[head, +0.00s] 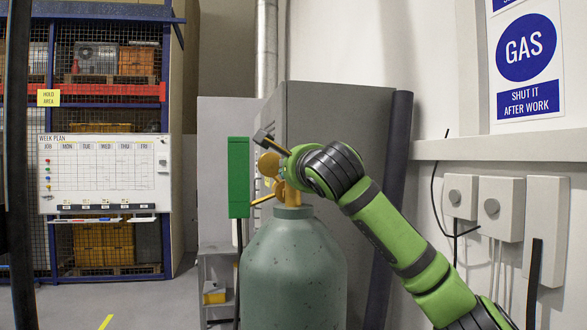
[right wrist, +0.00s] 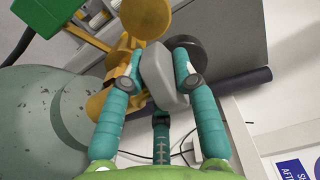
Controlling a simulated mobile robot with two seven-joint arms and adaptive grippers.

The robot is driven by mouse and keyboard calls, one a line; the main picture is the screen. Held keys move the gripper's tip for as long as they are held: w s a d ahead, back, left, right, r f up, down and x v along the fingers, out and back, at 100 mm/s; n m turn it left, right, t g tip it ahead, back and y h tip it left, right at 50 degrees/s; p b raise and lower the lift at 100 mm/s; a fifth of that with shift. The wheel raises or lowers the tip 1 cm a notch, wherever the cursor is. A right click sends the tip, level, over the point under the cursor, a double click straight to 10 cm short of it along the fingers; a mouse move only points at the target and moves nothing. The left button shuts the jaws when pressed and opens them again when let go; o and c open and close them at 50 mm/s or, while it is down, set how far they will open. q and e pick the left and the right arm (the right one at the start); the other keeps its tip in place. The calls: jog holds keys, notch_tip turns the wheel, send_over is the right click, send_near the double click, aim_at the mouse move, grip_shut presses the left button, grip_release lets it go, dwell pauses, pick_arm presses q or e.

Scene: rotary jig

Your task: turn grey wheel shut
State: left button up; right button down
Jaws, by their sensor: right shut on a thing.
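A grey-green gas cylinder (head: 292,272) stands upright in the head view, with a brass valve (head: 290,197) on top. My right arm reaches the valve from the right and hides much of it. In the right wrist view, my right gripper (right wrist: 160,75) has its teal fingers shut on the grey wheel (right wrist: 164,82), with one finger on each side. The wheel shows there as a smooth grey block beside the brass valve body (right wrist: 118,62). The wheel is hidden behind my arm in the head view. My left gripper is not in view.
A green box (head: 238,178) is left of the valve. A grey cabinet (head: 340,125) stands behind the cylinder. Grey wall boxes (head: 501,208) and a GAS sign (head: 526,60) are at right. A blue rack (head: 108,30) and whiteboard (head: 104,172) are at left.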

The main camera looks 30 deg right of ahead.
jog(key=shift+r+m+g+h+b, duration=0.1)
jog(key=shift+m+g+h+b, duration=0.35)
jog(key=shift+m+h, duration=0.75)
jog(key=shift+r+m+g+h+b, duration=0.1)
jog(key=shift+m+g+h+b, duration=0.15)
jog(key=shift+m+g+h, duration=0.9)
jog(key=shift+m+h, duration=0.25)
jog(key=shift+h, duration=1)
jog(key=shift+m+g+h, duration=0.5)
jog(key=shift+g+h, duration=0.2)
jog(key=shift+r+m+g+h+p, duration=0.1)
jog(key=shift+m+g+h+p, duration=1.1)
jog(key=shift+g+p, duration=0.2)
jog(key=shift+m+g+h+p, duration=0.8)
jog(key=shift+m+g+p, duration=0.6)
jog(key=shift+p, duration=1)
